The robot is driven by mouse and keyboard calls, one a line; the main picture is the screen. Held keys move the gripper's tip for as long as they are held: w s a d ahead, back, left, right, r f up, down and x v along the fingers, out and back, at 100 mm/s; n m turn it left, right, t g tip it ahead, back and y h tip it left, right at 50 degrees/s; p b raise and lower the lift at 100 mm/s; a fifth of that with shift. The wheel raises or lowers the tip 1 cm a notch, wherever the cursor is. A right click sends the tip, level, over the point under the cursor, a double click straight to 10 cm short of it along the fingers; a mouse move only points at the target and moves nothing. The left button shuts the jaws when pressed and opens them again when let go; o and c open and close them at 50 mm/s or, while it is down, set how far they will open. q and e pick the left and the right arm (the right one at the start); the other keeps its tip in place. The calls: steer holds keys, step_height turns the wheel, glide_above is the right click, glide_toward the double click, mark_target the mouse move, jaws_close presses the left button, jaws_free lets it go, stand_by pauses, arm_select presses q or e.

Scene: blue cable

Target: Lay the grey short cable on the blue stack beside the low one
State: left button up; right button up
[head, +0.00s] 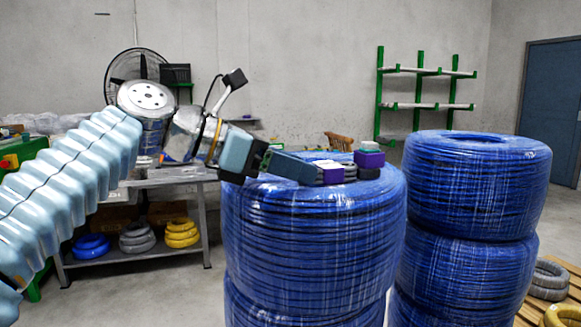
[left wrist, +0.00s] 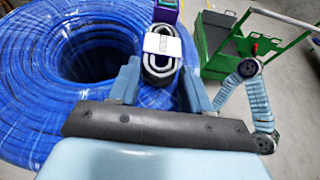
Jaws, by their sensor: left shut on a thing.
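The grey short cable (head: 350,172) is a small coiled bundle with a white label and purple end plugs. It is at the top of the nearer blue stack (head: 312,235); I cannot tell whether it rests there or hangs just above. My left gripper (head: 316,173) is shut on the cable from the left. In the left wrist view the cable (left wrist: 160,66) sits between the two fingers, beside the stack's round hole. A second blue stack (head: 470,200) stands to the right. My right gripper is not in view.
A grey shelf table (head: 140,256) with blue, grey and yellow coils stands behind on the left. A pallet (head: 562,300) with grey and yellow coils is at the lower right. A green rack (head: 420,95) hangs on the back wall. A green cart (left wrist: 228,45) shows in the wrist view.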

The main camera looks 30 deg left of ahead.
arm_select(q)
steer(key=shift+f, duration=0.1)
steer(key=o, duration=1.1)
steer(key=shift+s+a+r, duration=0.15)
steer(key=shift+s+r, duration=0.05)
steer(key=shift+r, duration=0.1)
steer(key=p+v, duration=0.1)
steer(key=v, duration=1)
steer(key=shift+s+a, duration=0.15)
steer(key=shift+a, duration=0.05)
